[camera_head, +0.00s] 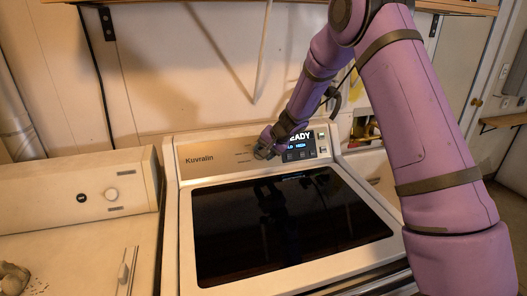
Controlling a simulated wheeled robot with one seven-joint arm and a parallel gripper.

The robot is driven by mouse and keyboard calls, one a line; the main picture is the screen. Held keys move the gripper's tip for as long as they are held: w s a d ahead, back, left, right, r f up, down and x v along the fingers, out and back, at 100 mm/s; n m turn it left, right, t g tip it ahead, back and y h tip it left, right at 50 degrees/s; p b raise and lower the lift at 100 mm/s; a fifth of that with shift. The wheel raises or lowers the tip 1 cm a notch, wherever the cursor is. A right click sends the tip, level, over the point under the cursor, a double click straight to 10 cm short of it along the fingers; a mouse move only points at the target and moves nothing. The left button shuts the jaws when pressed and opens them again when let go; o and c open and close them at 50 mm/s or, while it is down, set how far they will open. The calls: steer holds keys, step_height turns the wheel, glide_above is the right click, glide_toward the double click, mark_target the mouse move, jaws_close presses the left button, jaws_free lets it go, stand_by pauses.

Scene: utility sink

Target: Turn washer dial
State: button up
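The washer (182,240) is a white top-loading machine with a dark glass lid (290,225) that is closed. Its raised back panel (210,163) carries the name Kuvralin and a lit display (301,144) reading partly "READY". My gripper (265,152) is at the middle of this panel, just left of the display, pointing down and left. It appears close to or touching the panel; contact cannot be told. The dial is not clearly visible and may be hidden behind my gripper. The fingers are small and dark, so their opening is unclear.
Another white machine (75,240) stands at left, with a round white knob (111,195) and a dark round button (81,198) on its panel. A grey lumpy object (14,278) lies on its top. A wooden shelf (470,8) runs above. My purple arm covers the right side.

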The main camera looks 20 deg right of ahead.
steer(key=shift+m, duration=0.4)
steer(key=shift+y, duration=0.4)
steer(key=shift+s+f, duration=0.1)
steer(key=o, duration=0.9)
steer(key=shift+o, duration=0.2)
steer(key=v, duration=1)
steer(key=shift+s+d+r, duration=0.2)
steer(key=shift+s+r, duration=0.05)
steer(key=shift+s, duration=0.1)
steer(key=shift+r, duration=0.1)
